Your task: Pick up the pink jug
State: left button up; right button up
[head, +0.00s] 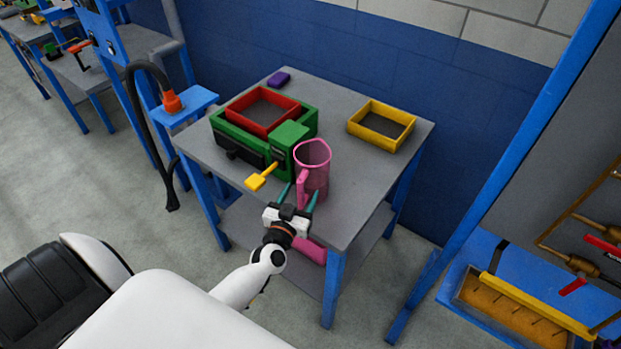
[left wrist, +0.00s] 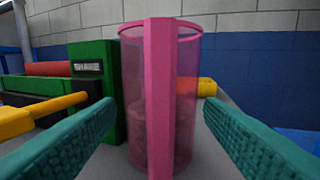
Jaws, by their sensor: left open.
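The pink jug (head: 314,172) stands upright on the grey table, near its front edge. It is see-through, with a solid pink handle facing my left gripper. My left gripper (head: 297,196) is open in front of the jug, with its teal fingers pointing at it. In the left wrist view the jug (left wrist: 188,100) fills the middle, and its handle (left wrist: 160,100) lies between the two fingers without visible contact. My right gripper is not in view.
A green machine (head: 288,143) with a yellow lever (head: 261,178) stands close left of the jug. A red tray (head: 243,123) sits on its green base. A yellow tray (head: 405,136) lies at the back right of the table (head: 357,195). Bare tabletop is right of the jug.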

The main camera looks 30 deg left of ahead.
aim_at(309, 180)
pick_arm(q)
jog(key=x, duration=0.3)
jog(key=shift+s, duration=0.15)
jog(key=shift+c, duration=0.9)
grip_shut()
